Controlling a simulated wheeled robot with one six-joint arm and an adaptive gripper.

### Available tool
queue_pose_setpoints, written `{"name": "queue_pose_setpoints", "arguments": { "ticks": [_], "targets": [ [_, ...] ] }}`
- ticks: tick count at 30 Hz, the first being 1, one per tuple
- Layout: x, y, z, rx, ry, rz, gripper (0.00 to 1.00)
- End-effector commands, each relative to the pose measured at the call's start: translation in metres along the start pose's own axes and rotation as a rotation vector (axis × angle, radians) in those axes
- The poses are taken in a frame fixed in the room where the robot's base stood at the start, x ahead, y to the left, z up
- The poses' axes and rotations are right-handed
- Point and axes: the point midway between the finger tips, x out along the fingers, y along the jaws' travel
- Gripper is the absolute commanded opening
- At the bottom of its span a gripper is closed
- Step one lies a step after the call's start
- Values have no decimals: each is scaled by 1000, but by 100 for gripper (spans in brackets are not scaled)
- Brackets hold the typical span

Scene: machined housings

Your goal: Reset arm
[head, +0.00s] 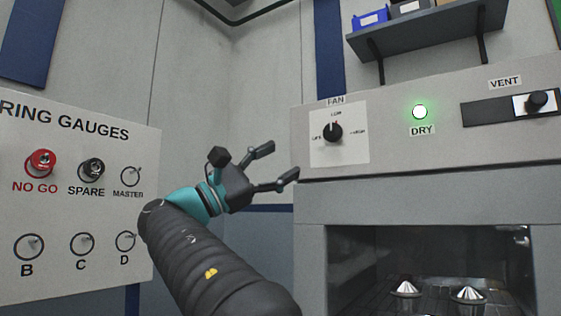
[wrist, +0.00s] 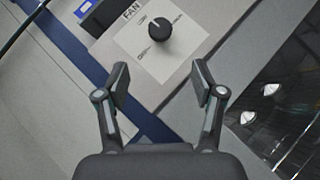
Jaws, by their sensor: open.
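My gripper (head: 276,168) is open and empty in the head view, raised in front of the gap between the ring gauge board and the grey machine. Its fingers point up and to the right, toward the machine's fan panel. In the wrist view my gripper (wrist: 160,92) shows two spread fingers with nothing between them. The fan knob (wrist: 159,28) is beyond the fingertips and apart from them. The same fan knob (head: 332,132) is right of my gripper in the head view.
A ring gauges board (head: 60,220) stands at left, with a red NO GO piece (head: 41,162) and a dark SPARE piece (head: 91,170). The machine (head: 450,185) has a lit green DRY lamp (head: 420,111), a vent slider (head: 537,101) and metal cones (head: 405,288) inside. A shelf (head: 430,35) hangs above.

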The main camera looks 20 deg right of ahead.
Motion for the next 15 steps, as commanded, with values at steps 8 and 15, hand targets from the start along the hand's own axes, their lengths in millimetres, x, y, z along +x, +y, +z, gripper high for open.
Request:
{"name": "queue_pose_setpoints", "arguments": {
  "ticks": [8, 15],
  "targets": [
    [0, 0, 0, 0, 0, 0, 68],
    [0, 4, -12, 112, 53, 16, 68]
  ]
}}
